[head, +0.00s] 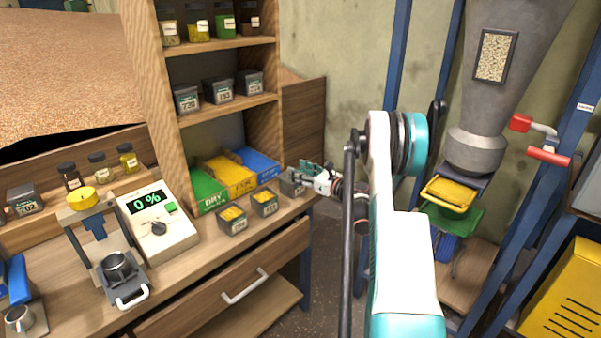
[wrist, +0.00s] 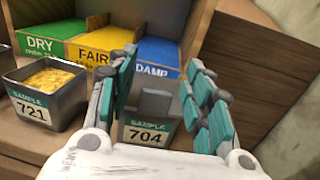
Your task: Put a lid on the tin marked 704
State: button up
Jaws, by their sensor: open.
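The tin marked 704 (wrist: 147,134) stands on the bench in front of the blue DAMP bin, between my spread fingers in the wrist view. A grey upright piece (wrist: 156,104) shows at its top; I cannot tell whether it is part of a lid. In the head view the tin (head: 290,185) is at the bench's right end, partly behind my gripper (head: 306,176). My gripper is open, with a finger on each side of the tin in the wrist view (wrist: 160,80). Contact is not clear. No loose lid is clearly visible.
An open tin marked 721 (wrist: 48,85) with yellow grain stands left of 704. Another open tin (head: 232,218) is further left. The DRY (head: 208,190), FAIR (head: 232,176) and DAMP bins stand behind. A wooden side panel (head: 303,122) rises close on the right.

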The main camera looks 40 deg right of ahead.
jog(key=s+d+p, duration=0.2)
jog(key=s+p, duration=0.1)
jog(key=s, duration=0.9)
jog(key=shift+r, duration=0.45)
